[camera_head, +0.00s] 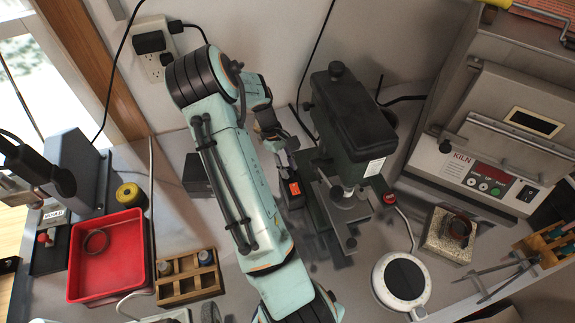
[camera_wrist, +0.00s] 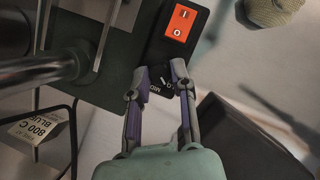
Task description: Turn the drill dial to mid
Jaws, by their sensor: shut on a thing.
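The drill press (camera_head: 348,118) is dark green and stands at mid-table in the head view. Its black control box (camera_head: 292,199) has an orange power switch, which also shows in the wrist view (camera_wrist: 181,23). My gripper (camera_wrist: 160,76) is over the lower part of this box, below the switch.
Left of my arm are a red tray (camera_head: 78,282), a yellow roll (camera_head: 128,194) and a wooden holder (camera_head: 190,290). A kiln (camera_head: 495,150) stands at the right. A round white device (camera_head: 402,282) sits in front of the drill press. A wall is close behind.

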